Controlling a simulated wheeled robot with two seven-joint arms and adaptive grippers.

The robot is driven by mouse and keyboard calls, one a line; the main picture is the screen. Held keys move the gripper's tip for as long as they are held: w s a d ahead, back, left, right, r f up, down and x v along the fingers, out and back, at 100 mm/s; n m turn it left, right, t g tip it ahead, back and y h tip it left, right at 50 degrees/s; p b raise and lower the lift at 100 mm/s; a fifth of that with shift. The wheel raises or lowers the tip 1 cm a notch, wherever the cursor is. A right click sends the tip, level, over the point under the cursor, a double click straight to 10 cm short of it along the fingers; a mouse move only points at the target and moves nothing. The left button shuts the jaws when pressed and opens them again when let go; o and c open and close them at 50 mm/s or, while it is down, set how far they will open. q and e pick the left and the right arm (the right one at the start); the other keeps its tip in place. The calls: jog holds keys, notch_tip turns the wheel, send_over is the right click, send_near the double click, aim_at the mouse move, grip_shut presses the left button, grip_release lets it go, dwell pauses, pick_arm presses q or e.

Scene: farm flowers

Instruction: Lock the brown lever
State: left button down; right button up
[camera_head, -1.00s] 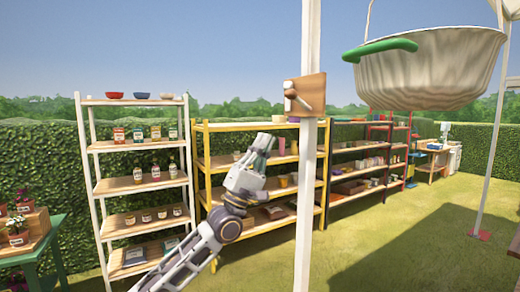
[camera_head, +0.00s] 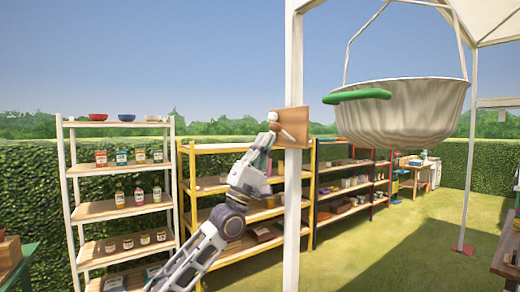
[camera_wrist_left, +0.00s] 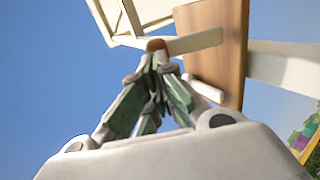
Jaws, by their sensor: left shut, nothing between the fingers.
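A wooden board (camera_head: 296,122) is fixed to the white post, with a pale lever arm (camera_head: 287,133) and a white knob (camera_head: 272,116) on its face. In the left wrist view the pale lever (camera_wrist_left: 195,42) ends in a brown tip (camera_wrist_left: 155,45), beside the board (camera_wrist_left: 228,45). My left gripper (camera_head: 268,137) is shut and empty at the lever's left end. In the left wrist view its closed fingertips (camera_wrist_left: 154,64) lie right at the brown tip; I cannot tell whether they touch. My right gripper is not in view.
The white post (camera_head: 293,215) stands in front of my view. A large hanging pot (camera_head: 405,115) with a green handle (camera_head: 357,96) is right of the board. White shelves (camera_head: 120,170) and yellow shelves (camera_head: 240,190) stand behind. Open grass lies at right.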

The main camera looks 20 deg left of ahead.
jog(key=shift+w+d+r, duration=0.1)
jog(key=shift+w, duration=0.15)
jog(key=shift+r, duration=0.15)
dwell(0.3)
